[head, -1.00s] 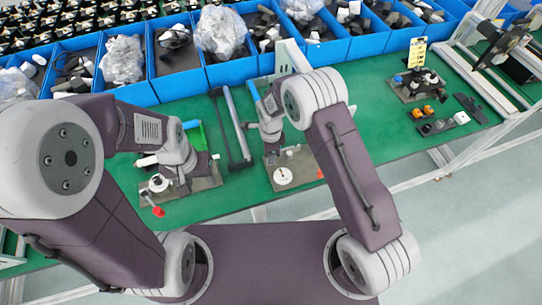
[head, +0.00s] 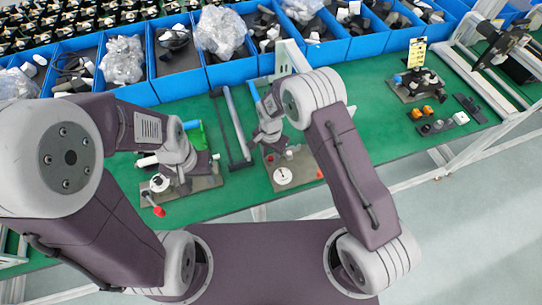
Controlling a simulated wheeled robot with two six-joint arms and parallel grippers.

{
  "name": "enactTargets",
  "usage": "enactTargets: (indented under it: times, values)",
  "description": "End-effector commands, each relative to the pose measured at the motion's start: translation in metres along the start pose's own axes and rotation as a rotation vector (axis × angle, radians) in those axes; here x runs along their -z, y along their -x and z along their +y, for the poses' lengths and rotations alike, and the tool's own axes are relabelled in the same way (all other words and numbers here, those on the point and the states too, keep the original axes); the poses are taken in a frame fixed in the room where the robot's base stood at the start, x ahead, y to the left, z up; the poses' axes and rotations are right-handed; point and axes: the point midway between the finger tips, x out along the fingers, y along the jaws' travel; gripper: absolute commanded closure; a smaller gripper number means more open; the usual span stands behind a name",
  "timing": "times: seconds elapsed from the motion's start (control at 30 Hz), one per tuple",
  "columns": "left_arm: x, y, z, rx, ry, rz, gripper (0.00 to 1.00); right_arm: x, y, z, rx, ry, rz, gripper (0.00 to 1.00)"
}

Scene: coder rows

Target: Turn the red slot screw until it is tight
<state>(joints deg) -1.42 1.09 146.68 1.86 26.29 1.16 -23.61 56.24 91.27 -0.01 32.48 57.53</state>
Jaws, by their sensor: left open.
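My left gripper (head: 183,181) is open, low over a grey plate (head: 205,184) at the left of the green table. A round white part (head: 159,182) stands beside it. A small red-ended piece (head: 158,211) sticks out at this plate's front edge; I cannot tell whether it is the red slot screw. My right gripper (head: 262,143) points down at the back left of a second plate (head: 303,181); its fingertips are too small to read. This plate carries a white dial (head: 283,175) and a small red part (head: 319,174) at its right edge. No screw slot can be made out.
Blue bins (head: 229,70) with bagged and loose parts line the back. A dark rail frame (head: 234,125) lies between the two plates. A third fixture (head: 419,85) and small parts (head: 436,118) sit at the right. The green table right of centre (head: 385,135) is clear.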

Motion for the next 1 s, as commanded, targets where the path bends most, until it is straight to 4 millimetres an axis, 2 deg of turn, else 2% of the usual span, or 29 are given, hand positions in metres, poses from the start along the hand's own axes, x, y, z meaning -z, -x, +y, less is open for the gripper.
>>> enactTargets:
  times: [0.07, 0.3, 0.4, 0.5, 0.87, 0.9, 1.0]
  values:
    - [0.0001, 0.0013, 0.0, 0.0, 0.0, 0.0, 0.51, 0.0, 0.0005, 0.0, 0.0, 0.112, 0.0, 0.65]
    - [0.0004, 0.0039, 0.0001, 0.0, 0.0, 0.0, 0.51, -0.0001, 0.0005, 0.0002, 0.0, 0.666, 0.0, 0.65]
    - [0.0004, 0.0042, 0.0001, 0.0, 0.0, 0.0, 0.51, -0.0001, 0.0002, 0.0002, 0.0, 0.818, 0.0, 0.65]
    - [0.0004, 0.0042, 0.0001, 0.0, 0.0, 0.0, 0.51, -0.0002, 0.0, 0.0002, 0.0, 0.874, 0.0, 0.65]
    - [0.0005, 0.0045, 0.0001, 0.0, 0.0, 0.0, 0.51, 0.0, -0.0001, 0.0005, 0.0, 0.873, 0.0, 0.65]
    - [0.0005, 0.0045, 0.0001, 0.0, 0.0, 0.0, 0.51, 0.0001, -0.0001, 0.0005, 0.0, 0.873, 0.0, 0.77]
    - [0.0005, 0.0045, 0.0001, 0.0, 0.0, 0.0, 0.51, 0.0, -0.0001, 0.0005, 0.0, 0.873, 0.0, 1.0]
